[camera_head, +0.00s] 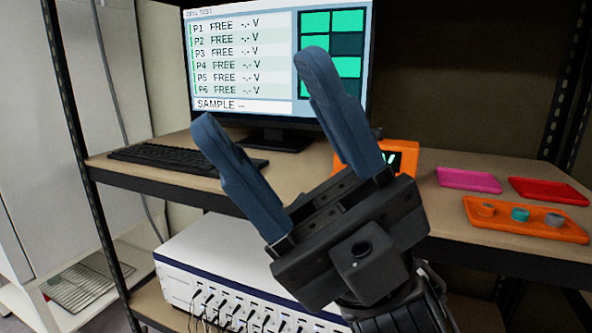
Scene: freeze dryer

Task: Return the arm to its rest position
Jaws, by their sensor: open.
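My gripper (266,106) is raised in the middle of the head view, its two blue fingers pointing up and to the left. The fingers are spread apart and nothing is between them. It appears in front of the shelf and hides part of the monitor, the shelf's front edge and an orange device. My arm comes in from the bottom of the picture, below the gripper.
A monitor (245,70) and keyboard (165,157) stand on the wooden shelf (130,173). An orange device (403,157), a pink tray (469,180), a red tray (549,191) and an orange tray (555,230) with small round pieces are at right. A white cabled box (230,270) sits below.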

